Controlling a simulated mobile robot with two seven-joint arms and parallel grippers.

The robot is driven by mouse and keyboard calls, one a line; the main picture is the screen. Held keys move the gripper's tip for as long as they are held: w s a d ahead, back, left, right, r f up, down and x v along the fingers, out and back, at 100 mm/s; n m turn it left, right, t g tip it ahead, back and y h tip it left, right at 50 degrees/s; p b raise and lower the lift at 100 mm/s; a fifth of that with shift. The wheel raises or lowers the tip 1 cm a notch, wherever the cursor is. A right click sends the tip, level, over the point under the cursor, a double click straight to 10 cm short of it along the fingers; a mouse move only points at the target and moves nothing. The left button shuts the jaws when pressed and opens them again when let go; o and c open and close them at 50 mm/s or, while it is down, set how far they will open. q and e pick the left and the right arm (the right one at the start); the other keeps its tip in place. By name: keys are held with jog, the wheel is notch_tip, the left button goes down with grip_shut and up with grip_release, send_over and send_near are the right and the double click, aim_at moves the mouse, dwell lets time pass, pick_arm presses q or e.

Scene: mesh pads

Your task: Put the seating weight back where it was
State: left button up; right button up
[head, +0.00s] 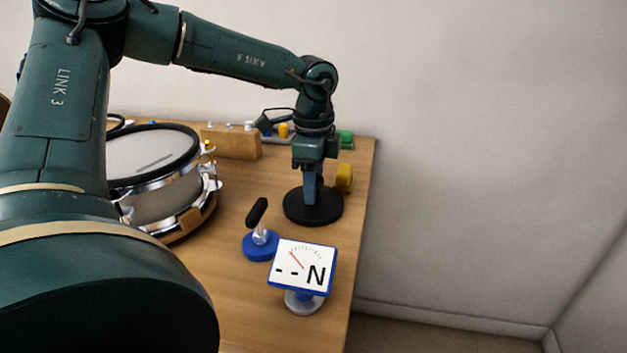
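I cannot tell for certain which object is the seating weight. A round black disc (318,215) lies flat on the table, towards its right edge. My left gripper (312,196) points straight down over the middle of this disc. Its fingers look close together, but their gap and anything between them are hidden, so I cannot tell whether they hold the disc. A blue round base with a black tilted handle (257,212) stands nearer. The drum (160,203) with a pale mesh head is at the left, partly behind my arm. My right gripper is out of view.
A gauge (304,268) marked "-- N" stands on a round foot near the front. A yellow piece (344,178) is right of my gripper. A wooden block (232,142), a yellow piece and green pieces (345,139) line the back. The table's right edge is close to the disc.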

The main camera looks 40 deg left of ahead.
pick_arm(q)
jog(key=shift+o, duration=1.3)
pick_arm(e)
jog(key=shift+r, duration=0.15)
pick_arm(q)
jog(key=shift+r, duration=0.35)
notch_tip(320, 180, up, 12)
jog(key=p, duration=0.1)
jog(key=shift+f+p, duration=0.25)
jog(key=shift+p, duration=0.05)
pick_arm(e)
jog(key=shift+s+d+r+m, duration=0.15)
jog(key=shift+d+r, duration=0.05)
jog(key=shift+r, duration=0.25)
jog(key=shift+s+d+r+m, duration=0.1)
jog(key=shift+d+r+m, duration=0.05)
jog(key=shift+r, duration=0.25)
